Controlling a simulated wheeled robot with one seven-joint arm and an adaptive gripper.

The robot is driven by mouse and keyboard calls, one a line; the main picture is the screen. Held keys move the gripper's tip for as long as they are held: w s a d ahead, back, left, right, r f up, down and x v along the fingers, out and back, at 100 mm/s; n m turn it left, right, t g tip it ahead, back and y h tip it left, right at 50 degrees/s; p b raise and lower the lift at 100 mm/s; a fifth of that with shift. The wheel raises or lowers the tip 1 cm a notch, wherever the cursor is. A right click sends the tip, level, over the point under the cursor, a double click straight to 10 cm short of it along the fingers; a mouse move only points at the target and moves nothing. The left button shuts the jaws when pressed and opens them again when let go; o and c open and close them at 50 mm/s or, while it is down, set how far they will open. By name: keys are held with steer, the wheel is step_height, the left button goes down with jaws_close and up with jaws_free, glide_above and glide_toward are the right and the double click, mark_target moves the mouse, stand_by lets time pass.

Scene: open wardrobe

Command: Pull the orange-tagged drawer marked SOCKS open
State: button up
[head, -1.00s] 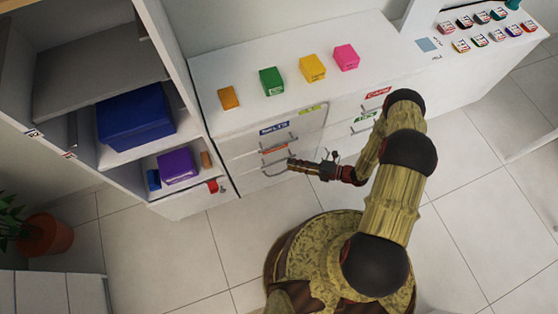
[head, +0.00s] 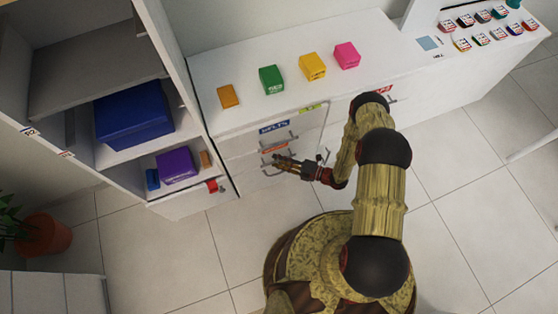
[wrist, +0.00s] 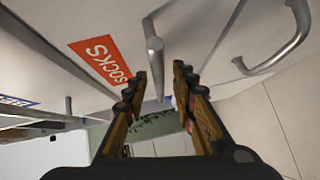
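The orange SOCKS tag (wrist: 100,62) is large in the wrist view, on a white drawer front. In the head view the orange tag (head: 274,148) sits below the blue BELTS tag (head: 273,127). The SOCKS drawer's grey bar handle (wrist: 155,55) is beside the tag, seen nearly end-on. My gripper (wrist: 160,82) is open, with its two fingers on either side of the handle's line. Whether they touch the handle I cannot tell. In the head view my gripper (head: 276,160) is at the drawer fronts and partly hides the handles. The SOCKS drawer looks shut.
Another bar handle (wrist: 285,50) is close on the right in the wrist view. An open shelf unit with a purple box (head: 177,165) stands left of the drawers. Several coloured boxes, including a green one (head: 272,80), stand on top. The floor in front is clear.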

steer(key=shift+c, duration=1.2)
steer(key=c, duration=0.4)
jaws_close()
